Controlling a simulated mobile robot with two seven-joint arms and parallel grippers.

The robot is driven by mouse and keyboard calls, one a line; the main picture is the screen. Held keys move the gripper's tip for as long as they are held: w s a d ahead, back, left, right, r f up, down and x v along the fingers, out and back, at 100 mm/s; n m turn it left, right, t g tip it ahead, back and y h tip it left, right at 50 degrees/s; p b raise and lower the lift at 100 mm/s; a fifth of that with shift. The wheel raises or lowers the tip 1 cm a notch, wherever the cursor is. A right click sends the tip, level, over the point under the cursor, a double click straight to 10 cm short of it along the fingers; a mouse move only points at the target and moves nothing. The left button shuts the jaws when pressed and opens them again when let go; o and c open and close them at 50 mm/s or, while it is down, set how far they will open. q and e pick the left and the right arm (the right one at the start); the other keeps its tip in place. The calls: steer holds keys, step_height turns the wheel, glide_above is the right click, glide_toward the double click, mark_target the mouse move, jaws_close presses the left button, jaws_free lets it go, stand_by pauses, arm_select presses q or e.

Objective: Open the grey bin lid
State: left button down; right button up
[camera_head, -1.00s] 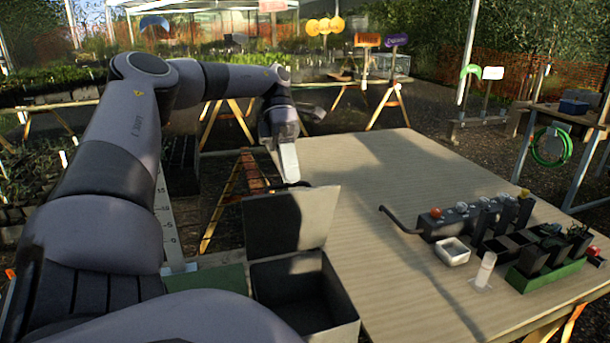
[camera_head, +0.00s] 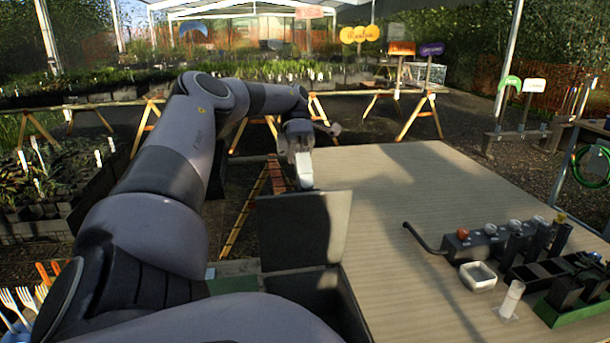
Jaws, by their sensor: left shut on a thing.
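The grey bin lid (camera_head: 300,232) stands raised, close to upright, at the back of the grey bin (camera_head: 352,312) near the table's left edge. The bin's dark inside partly shows below the lid; its front is hidden by my left arm and cut off by the picture's bottom edge. My left gripper (camera_head: 304,182) is at the lid's top edge, shut on it. The exact grip on the edge is too small to make out. My right gripper is not in view.
On the right of the wooden table (camera_head: 400,200) stand a dark tube rack (camera_head: 490,240), a small white tray (camera_head: 478,276), a clear tube (camera_head: 511,298) and a green-based rack (camera_head: 565,312). The table's middle is clear. Forks (camera_head: 20,303) show at lower left.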

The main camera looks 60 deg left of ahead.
arm_select(q)
steer(key=shift+s+a+f, duration=0.15)
steer(key=shift+f, duration=0.5)
steer(key=shift+s+a+f, duration=0.1)
steer(key=shift+a+f, duration=0.05)
steer(key=shift+f, duration=0.45)
steer(key=c, duration=1.6)
jaws_free()
steer(key=o, duration=0.4)
steer(key=shift+w+a+f, duration=0.2)
steer(key=shift+w, duration=0.05)
steer(key=shift+w+a+r, duration=0.15)
steer(key=shift+w, duration=0.05)
